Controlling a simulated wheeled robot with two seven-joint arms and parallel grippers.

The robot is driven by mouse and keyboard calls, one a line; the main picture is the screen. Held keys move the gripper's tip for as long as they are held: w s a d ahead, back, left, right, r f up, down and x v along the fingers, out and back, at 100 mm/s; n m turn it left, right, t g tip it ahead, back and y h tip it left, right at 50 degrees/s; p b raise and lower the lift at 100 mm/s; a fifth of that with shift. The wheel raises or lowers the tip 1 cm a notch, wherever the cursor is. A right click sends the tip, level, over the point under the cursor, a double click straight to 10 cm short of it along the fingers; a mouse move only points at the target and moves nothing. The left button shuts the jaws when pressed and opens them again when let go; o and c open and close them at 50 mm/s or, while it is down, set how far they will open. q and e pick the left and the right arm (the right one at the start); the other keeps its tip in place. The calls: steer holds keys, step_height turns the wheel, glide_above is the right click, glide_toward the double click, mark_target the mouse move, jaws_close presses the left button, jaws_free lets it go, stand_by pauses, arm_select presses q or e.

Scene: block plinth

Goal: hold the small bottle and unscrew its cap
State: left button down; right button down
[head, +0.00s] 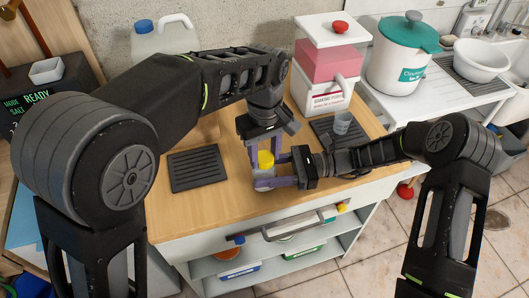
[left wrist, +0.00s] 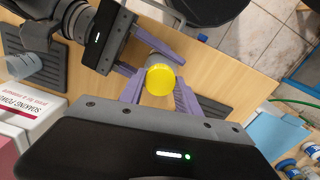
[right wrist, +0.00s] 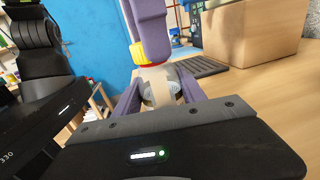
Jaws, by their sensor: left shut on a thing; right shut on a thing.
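The small bottle (right wrist: 158,88) is clear with a yellow cap (head: 265,159) and stands upright near the front of the wooden worktop. My right gripper (head: 275,172) reaches in from the right and is shut on the bottle's body. My left gripper (left wrist: 157,90) comes from above, its purple fingers on either side of the yellow cap, shut on it. In the right wrist view the left fingers (right wrist: 150,30) cover much of the cap, and a red band shows just below it. Whether the cap has turned cannot be told.
A dark ribbed mat (head: 197,168) lies left of the bottle. Another mat with a grey cup (head: 342,122) lies behind right. A red-and-white dispenser (head: 333,65) and a white bucket with a teal lid (head: 404,55) stand at the back. The worktop's front edge is close.

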arm_select(q)
steer(key=shift+r, duration=0.2)
stand_by(0.3)
steer(key=shift+r, duration=0.9)
steer(key=shift+r, duration=2)
arm_select(e)
steer(key=c, duration=0.6)
jaws_free()
